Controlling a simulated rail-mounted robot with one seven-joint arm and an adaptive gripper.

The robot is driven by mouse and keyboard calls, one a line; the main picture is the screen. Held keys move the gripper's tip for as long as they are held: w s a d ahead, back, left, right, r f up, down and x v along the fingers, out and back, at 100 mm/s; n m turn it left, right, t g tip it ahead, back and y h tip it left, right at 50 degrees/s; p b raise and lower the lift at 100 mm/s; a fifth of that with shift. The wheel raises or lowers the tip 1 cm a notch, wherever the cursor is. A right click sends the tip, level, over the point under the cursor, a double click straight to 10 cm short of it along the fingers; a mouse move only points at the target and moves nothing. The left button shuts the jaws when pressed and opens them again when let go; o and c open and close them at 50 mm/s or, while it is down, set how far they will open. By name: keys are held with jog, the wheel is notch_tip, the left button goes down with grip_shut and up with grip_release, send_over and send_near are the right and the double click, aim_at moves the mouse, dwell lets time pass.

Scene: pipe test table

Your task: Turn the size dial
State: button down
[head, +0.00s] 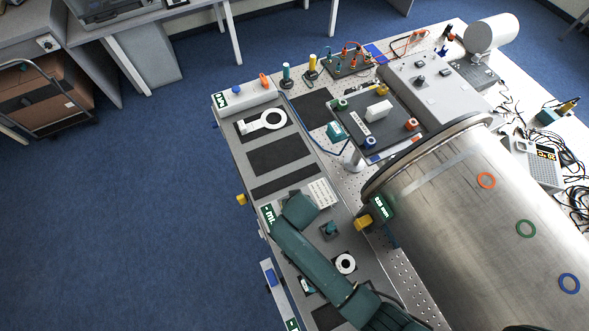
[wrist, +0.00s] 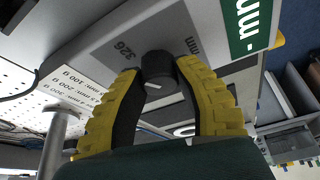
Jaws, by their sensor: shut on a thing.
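The size dial (wrist: 157,66) is a small black knob with a white pointer mark on a grey panel in the wrist view. Grey print reading "326" and "mm" sits beside it. My gripper (wrist: 158,76) has its yellow, black-padded fingers on both sides of the knob and is shut on it. A green display (wrist: 250,22) showing "- mm" lies at the upper right; it also shows in the head view (head: 267,215). In the head view my green arm reaches over the panel and hides the dial and fingertips.
A printed card (head: 322,193) lies close to my arm. A round white ring (head: 345,263) and a small knob (head: 330,230) are on the same bench. A large metal pipe (head: 470,220) fills the right side. Blue carpet is free at left.

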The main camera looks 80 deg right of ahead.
jog(key=shift+f, duration=0.15)
dwell(0.3)
jog(key=c, duration=0.7)
grip_release()
jog(key=shift+r, duration=0.2)
jog(key=v, duration=1.1)
jog(key=shift+r, duration=0.4)
jog(key=shift+a, duration=0.15)
